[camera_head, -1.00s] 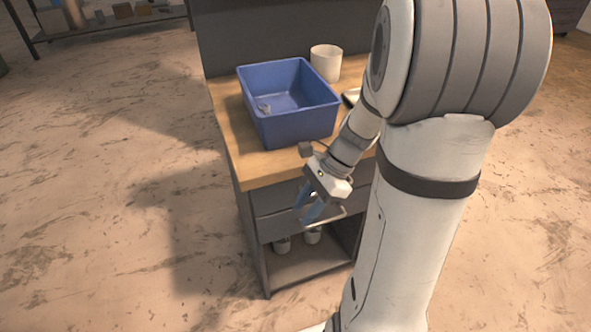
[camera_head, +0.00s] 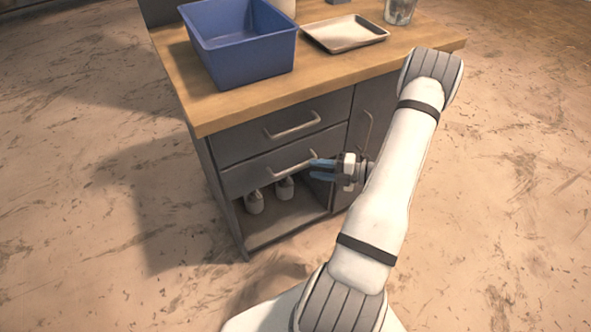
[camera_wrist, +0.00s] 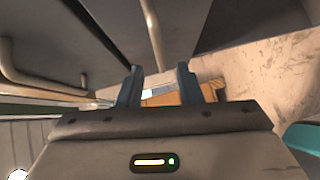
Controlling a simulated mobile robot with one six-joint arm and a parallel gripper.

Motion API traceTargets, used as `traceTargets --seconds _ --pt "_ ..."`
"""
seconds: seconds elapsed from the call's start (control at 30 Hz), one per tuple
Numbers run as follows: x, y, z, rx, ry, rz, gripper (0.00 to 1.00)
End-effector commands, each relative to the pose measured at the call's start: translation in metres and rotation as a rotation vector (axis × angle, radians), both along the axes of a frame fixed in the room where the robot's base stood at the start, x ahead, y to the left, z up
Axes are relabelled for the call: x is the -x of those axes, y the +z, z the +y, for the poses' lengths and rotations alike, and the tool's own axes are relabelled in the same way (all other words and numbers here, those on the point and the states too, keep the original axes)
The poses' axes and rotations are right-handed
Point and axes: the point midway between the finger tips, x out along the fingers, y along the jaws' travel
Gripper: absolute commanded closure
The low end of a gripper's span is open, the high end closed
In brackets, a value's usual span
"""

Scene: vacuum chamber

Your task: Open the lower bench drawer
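The lower bench drawer (camera_head: 240,179) is a dark grey front under the upper drawer (camera_head: 238,141). It looks flush with the bench face. Its pale bar handle (camera_head: 285,164) runs across the front. My gripper (camera_head: 312,169) is beside the right end of this handle, with its blue fingers pointing left. In the wrist view my gripper (camera_wrist: 158,72) has its two fingers apart. A pale bar (camera_wrist: 152,30) reaches toward the gap between them, and I cannot tell which handle it is. Contact is not clear.
The wooden bench top (camera_head: 330,72) carries a blue bin (camera_head: 245,55), a metal tray (camera_head: 345,33) and a glass (camera_head: 400,10). A door with a handle (camera_head: 366,130) is right of the drawers. White bottles (camera_head: 254,203) stand on the open shelf below. Floor around is clear.

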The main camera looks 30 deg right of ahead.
Motion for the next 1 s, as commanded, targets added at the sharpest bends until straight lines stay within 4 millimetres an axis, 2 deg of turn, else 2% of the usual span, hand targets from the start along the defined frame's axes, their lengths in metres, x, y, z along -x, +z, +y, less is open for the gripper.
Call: traceTargets --seconds 0.2,0.4,0.77,1.0 --pt "-0.024 -0.006 0.028 0.003 0.008 -0.001 0.67" --pt "-0.041 -0.008 0.046 0.004 0.007 -0.001 0.67" --pt "-0.046 -0.009 0.052 0.005 0.006 -0.002 0.67" --pt "-0.046 -0.009 0.052 0.005 0.007 -0.002 0.85"
